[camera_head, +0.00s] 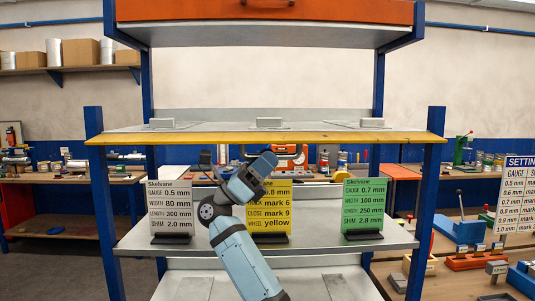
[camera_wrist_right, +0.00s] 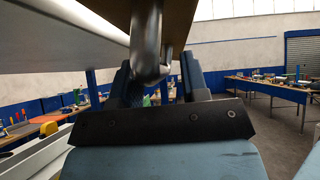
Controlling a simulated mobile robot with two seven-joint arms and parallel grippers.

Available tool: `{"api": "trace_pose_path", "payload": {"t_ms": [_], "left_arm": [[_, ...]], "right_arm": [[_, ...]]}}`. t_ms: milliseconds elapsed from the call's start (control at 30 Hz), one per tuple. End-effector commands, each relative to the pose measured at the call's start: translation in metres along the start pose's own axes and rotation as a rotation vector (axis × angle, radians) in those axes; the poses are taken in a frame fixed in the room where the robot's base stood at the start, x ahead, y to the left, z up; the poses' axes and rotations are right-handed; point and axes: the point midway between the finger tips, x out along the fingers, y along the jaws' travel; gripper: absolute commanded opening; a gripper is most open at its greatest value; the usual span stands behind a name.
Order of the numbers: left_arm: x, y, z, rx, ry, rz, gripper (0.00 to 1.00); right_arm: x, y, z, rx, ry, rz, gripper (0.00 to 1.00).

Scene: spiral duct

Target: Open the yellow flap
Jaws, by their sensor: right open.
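The yellow flap (camera_head: 265,138) shows in the head view as a long, thin yellow front edge across the rack at mid height. My right gripper (camera_head: 268,157) is just below the middle of that edge, pointing up. Its fingertips are hard to make out there. In the wrist view my right gripper (camera_wrist_right: 157,85) has its two dark fingers apart. A rounded grey metal bar, which looks like a handle (camera_wrist_right: 150,55), hangs from a brownish panel above and reaches between the fingers. I cannot tell whether they touch it. My left gripper is not in view.
An orange panel (camera_head: 265,11) is above the rack. On the shelf (camera_head: 320,220) below stand a white card (camera_head: 170,208), a yellow card (camera_head: 272,215) partly behind my arm, and a green card (camera_head: 363,206). Blue posts (camera_head: 425,210) flank the rack.

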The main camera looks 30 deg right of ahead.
Motion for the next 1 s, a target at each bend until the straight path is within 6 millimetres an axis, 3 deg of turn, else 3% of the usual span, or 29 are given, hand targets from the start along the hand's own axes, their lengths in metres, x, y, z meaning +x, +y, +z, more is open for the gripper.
{"api": "trace_pose_path", "payload": {"t_ms": [300, 500, 700, 1000], "left_arm": [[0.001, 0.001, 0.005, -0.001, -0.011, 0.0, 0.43], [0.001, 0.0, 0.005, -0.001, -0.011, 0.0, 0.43], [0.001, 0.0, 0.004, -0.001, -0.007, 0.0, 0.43], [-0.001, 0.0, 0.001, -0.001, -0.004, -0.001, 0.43]], "right_arm": [[0.003, 0.0, 0.0, 0.0, 0.0, 0.0, 0.41], [0.003, 0.0, 0.0, 0.0, 0.0, 0.0, 0.0], [0.003, -0.002, 0.0, -0.015, 0.004, 0.017, 0.0], [0.011, -0.013, 0.009, -0.185, 0.007, 0.192, 0.0]]}}
